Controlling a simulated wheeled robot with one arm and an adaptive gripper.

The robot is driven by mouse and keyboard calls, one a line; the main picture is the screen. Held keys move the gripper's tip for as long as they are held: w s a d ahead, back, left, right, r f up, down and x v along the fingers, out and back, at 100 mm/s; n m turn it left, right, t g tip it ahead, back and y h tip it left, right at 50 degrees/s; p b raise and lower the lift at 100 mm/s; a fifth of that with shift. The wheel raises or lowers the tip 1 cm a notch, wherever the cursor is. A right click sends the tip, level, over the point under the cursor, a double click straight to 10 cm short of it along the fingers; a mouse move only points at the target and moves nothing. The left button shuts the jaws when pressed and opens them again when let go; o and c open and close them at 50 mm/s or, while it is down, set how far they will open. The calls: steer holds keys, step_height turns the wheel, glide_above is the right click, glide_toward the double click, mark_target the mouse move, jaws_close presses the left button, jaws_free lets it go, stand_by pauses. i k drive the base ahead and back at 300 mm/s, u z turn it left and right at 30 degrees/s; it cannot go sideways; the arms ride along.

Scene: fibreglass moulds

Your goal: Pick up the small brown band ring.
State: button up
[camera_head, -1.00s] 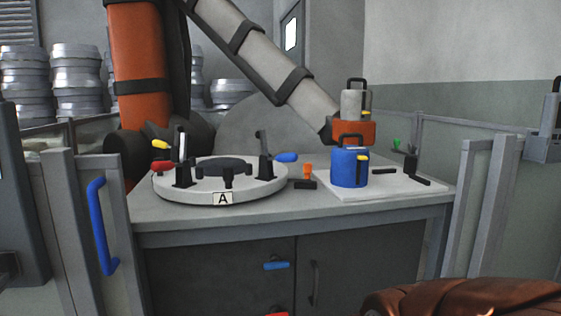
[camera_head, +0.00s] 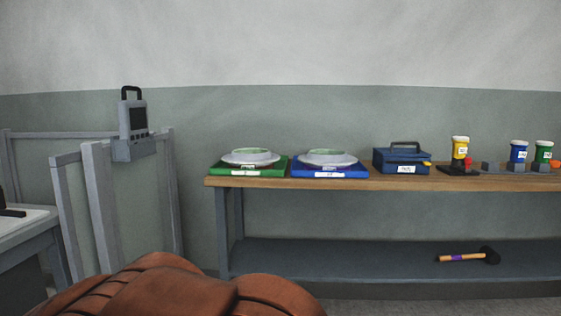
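No small brown band ring can be made out in the head view. My gripper is not in this view. A brown, rounded, ribbed shape fills the bottom left of the picture; it seems to be part of my own body.
A wooden-topped bench (camera_head: 470,182) stands along the wall, bearing a green tray (camera_head: 222,170), a blue tray (camera_head: 305,171), a blue case (camera_head: 400,162) and several lidded jars. A hammer (camera_head: 465,257) lies on its lower shelf (camera_head: 340,250). Grey fence posts (camera_head: 103,200) stand left.

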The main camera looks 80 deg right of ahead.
mark_target(250, 158)
steer(key=z, duration=2.2)
steer(key=k, duration=0.45)
steer(key=z, duration=0.65)
steer(key=i, duration=0.95)
steer(key=u, duration=0.65)
steer(key=i, duration=0.85)
steer(key=u, duration=0.9)
